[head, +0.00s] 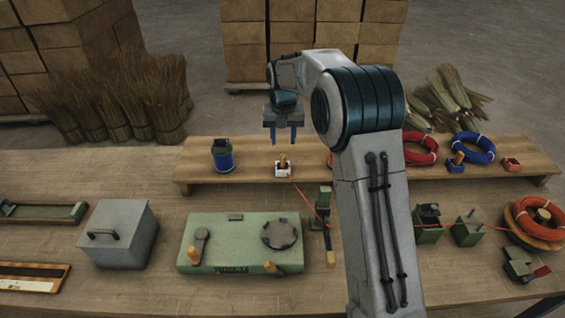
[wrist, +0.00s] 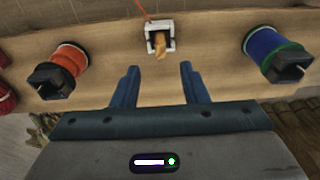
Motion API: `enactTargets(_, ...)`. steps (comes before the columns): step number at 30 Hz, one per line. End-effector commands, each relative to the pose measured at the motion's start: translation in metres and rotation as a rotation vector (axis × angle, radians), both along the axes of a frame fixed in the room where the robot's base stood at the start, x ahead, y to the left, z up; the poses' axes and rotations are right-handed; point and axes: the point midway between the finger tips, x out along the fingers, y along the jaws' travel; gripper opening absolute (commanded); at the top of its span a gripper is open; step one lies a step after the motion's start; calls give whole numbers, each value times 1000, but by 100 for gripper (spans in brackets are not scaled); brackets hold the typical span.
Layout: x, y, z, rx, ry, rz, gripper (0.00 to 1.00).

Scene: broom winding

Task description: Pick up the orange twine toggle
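The orange twine toggle (head: 283,161) is a small tan wooden peg upright in a white holder (head: 283,170) on the raised back shelf. Orange twine runs from it toward the front. In the wrist view the toggle (wrist: 160,45) sits in its white holder (wrist: 149,48), beyond and roughly midway between my fingertips. My gripper (head: 283,140) is open and empty, fingers pointing down, near the toggle and apart from it. Its two blue fingers also show in the wrist view (wrist: 160,68).
A blue spool (head: 222,155) stands left of the toggle; an orange spool (wrist: 66,60) shows on the other side. Red (head: 421,148) and blue (head: 473,148) coils lie right. A green machine (head: 215,250) and grey box (head: 118,233) are in front. My arm hides part of the shelf.

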Motion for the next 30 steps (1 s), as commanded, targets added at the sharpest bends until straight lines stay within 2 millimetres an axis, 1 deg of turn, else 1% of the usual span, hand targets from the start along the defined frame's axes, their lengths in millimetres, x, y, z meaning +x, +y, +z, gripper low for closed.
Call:
enactTargets(1, 1, 0, -10, -1, 4, 0, 40)
enactTargets(3, 2, 0, -22, -1, 3, 0, 40)
enactTargets(6, 4, 0, -34, 0, 2, 0, 40)
enactTargets(13, 6, 0, -49, 0, 2, 0, 40)
enactTargets(21, 12, 1, -86, 0, 2, 0, 40)
enactTargets(24, 13, 1, -92, 1, 0, 0, 40)
enactTargets(30, 13, 1, -93, 1, -1, 0, 40)
